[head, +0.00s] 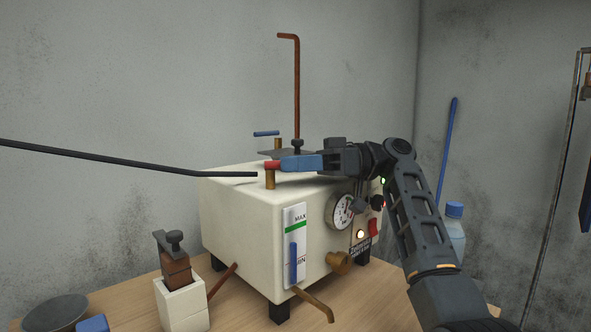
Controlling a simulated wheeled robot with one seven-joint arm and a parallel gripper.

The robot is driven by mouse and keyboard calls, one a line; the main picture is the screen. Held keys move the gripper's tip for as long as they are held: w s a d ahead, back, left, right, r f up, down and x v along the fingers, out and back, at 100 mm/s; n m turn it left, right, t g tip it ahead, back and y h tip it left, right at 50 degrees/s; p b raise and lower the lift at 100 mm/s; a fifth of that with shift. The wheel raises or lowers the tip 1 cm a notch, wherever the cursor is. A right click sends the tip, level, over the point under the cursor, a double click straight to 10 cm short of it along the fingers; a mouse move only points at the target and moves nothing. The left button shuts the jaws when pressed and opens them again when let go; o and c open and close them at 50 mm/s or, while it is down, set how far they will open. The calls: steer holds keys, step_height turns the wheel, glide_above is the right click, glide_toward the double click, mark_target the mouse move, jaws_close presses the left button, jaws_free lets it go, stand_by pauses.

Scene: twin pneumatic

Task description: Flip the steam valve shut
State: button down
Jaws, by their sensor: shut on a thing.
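The cream steam machine (235,215) stands on a wooden table. Near the front of its top is a short brass valve post (270,180) with a red lever (272,165) at its head. My gripper (284,163), with blue fingers, reaches in from the right and is shut on the red lever. The fingers hide most of the lever, so its exact angle cannot be told. A second brass post behind (277,143) has a thin blue lever (266,133) above it, apart from my gripper. Which lever is the steam valve is not marked.
A long black pipe (130,160) comes from the left and ends by the front post. A copper pipe (297,90) rises behind. The front has a gauge (340,212), a level tube (294,247) and a red switch (373,227). A small white block (181,305) stands left.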

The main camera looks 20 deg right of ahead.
stand_by(0.4)
steer(key=c, duration=1.1)
jaws_free()
steer(key=shift+r, duration=0.45)
step_height(320, 180, up, 3)
steer(key=shift+f, duration=0.1)
steer(key=s+d+r, duration=0.2)
steer(key=d, duration=0.1)
steer(key=s+d+r, duration=0.2)
steer(key=d+r, duration=0.1)
steer(key=s+d+r, duration=0.2)
steer(key=d, duration=0.1)
steer(key=shift+s+d+r, duration=0.1)
steer(key=shift+d+r, duration=0.05)
steer(key=shift+d, duration=0.25)
